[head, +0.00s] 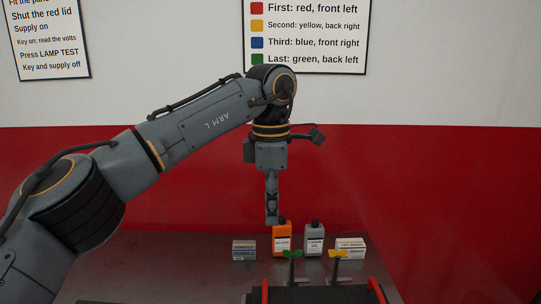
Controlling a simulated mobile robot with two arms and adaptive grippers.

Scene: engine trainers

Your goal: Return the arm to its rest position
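My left arm (200,125) reaches in from the left, bends at the top centre, and points its gripper down. My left gripper (272,218) hangs above the back of the table, in front of an orange bottle in the picture. It is seen edge-on, so I cannot tell whether its fingers are apart. No held object shows at its tip. My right gripper is out of view.
The dark table (150,275) holds a small box (244,250), an orange bottle (282,240), a grey bottle (314,240) and a white box (351,248). A green piece (292,254) and a yellow piece (338,254) stand nearer, by a dark unit with red edges.

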